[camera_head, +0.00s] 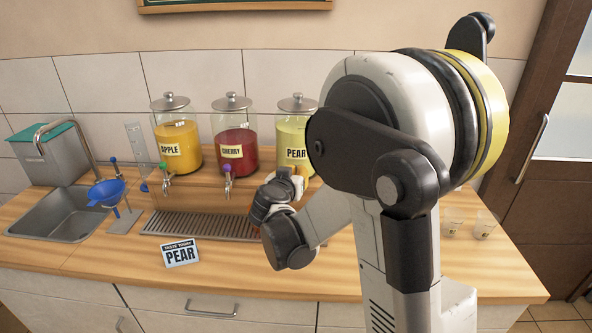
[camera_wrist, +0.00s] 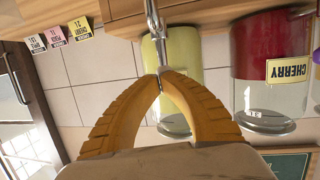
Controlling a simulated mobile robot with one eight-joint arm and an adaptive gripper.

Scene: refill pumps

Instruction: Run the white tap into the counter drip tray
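The pear dispenser (camera_head: 294,137) with pale yellow liquid stands right of the cherry and apple ones; it also shows upside down in the wrist view (camera_wrist: 184,50). Its metal tap (camera_wrist: 153,30) ends at my fingertips. In the head view my gripper (camera_head: 294,183) is in front of this tap and hides it. My yellow fingers (camera_wrist: 162,77) come together at the tips, by the tap's handle end. I cannot tell whether its knob is between them. The counter drip tray (camera_head: 200,225) is a slatted strip below the taps, partly behind my arm at its right end.
The cherry dispenser (camera_head: 235,140) and apple dispenser (camera_head: 177,140) have their own taps to the left. A pear sign (camera_head: 181,253) stands in front of the tray. A blue funnel (camera_head: 106,192) and sink (camera_head: 68,215) are left. Small cups (camera_head: 484,229) stand at right.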

